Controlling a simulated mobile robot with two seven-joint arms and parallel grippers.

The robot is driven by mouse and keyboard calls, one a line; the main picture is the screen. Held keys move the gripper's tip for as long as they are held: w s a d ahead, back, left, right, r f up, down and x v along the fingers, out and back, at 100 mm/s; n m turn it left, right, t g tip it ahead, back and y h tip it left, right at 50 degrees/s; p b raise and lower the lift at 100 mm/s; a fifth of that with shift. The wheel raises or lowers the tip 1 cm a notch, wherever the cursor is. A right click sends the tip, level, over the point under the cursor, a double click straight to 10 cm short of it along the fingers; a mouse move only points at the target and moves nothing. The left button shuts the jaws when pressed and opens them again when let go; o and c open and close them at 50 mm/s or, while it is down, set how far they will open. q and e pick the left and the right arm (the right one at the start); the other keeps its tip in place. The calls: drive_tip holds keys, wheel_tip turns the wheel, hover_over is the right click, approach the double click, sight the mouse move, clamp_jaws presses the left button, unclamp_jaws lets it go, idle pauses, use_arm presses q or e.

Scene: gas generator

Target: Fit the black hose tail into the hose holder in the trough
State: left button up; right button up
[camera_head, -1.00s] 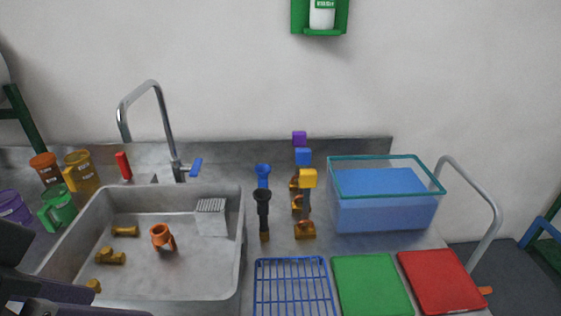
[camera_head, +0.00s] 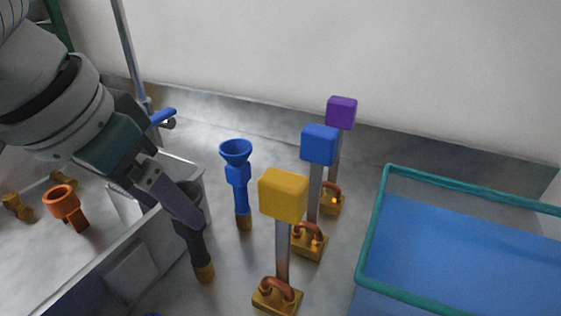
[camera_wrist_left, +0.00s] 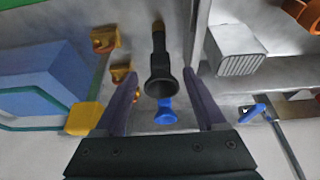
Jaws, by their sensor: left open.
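A black piece with a flared top and a brass tip (camera_head: 197,247), apparently the black hose tail, stands upright beside the sink. My left gripper (camera_head: 188,212) is open at it, one finger crossing in front of its upper part. In the left wrist view, the black piece (camera_wrist_left: 158,72) lies between the two spread fingers, with gaps on both sides. The clear tank with a teal rim (camera_head: 372,230) and blue contents, apparently the trough, is at the right, partly cut off. I cannot make out a hose holder in it. My right gripper is not in view.
A blue funnel-topped piece (camera_head: 237,175) stands just behind the black one. Posts with yellow (camera_head: 283,194), blue (camera_head: 319,144) and purple (camera_head: 341,112) blocks stand between it and the tank. The sink (camera_head: 105,262) holds an orange piece (camera_head: 65,205) and brass parts.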

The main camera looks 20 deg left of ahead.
sight(178, 219)
use_arm(q)
drive_tip(key=shift+x, duration=0.95)
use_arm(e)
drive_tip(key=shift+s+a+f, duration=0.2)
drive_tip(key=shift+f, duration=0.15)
use_arm(q)
drive_tip(key=b+x, duration=0.1)
drive_tip(key=x, duration=0.4)
drive_tip(key=shift+s+f+b, duration=0.1)
drive_tip(key=shift+b, duration=0.25)
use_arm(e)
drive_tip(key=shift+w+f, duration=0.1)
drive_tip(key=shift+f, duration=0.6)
use_arm(q)
drive_tip(key=shift+c, duration=0.4)
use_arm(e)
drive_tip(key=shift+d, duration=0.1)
use_arm(q)
clamp_jaws()
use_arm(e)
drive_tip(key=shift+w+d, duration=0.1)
